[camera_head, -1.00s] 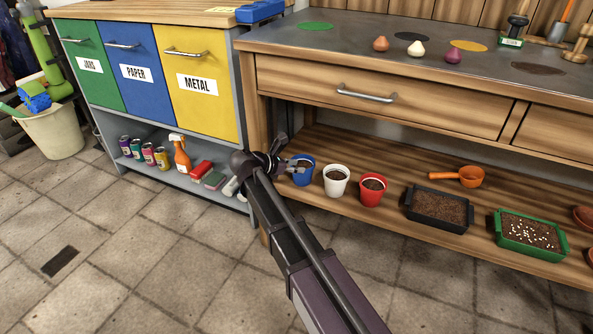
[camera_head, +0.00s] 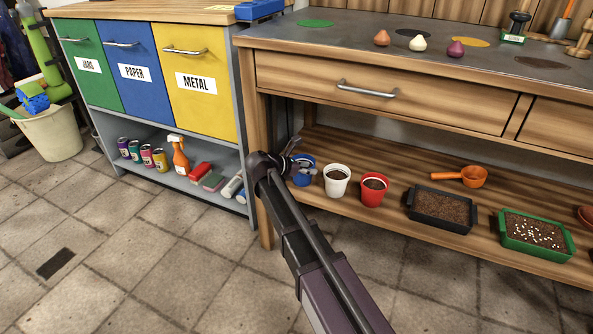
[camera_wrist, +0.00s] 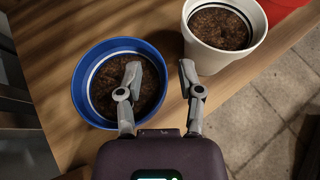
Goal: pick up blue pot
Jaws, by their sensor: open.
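The blue pot (camera_head: 304,172) stands on the lower wooden shelf, at the left end of the row of pots. In the wrist view the blue pot (camera_wrist: 84,104) shows its rim, white inner ring and dark soil. My gripper (camera_head: 298,160) is at the pot in the head view and hides part of it. In the wrist view my gripper (camera_wrist: 160,74) is open and empty. Its left finger overlaps the soil inside the rim; its right finger is outside, between the blue pot and the white pot. I cannot tell how deep the fingers are.
A white pot (camera_head: 337,181) stands right beside the blue pot, with a red pot (camera_head: 374,190) beyond. A black tray (camera_head: 440,208) and an orange scoop (camera_head: 466,177) lie farther right. The workbench drawer (camera_head: 380,95) is above the shelf.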

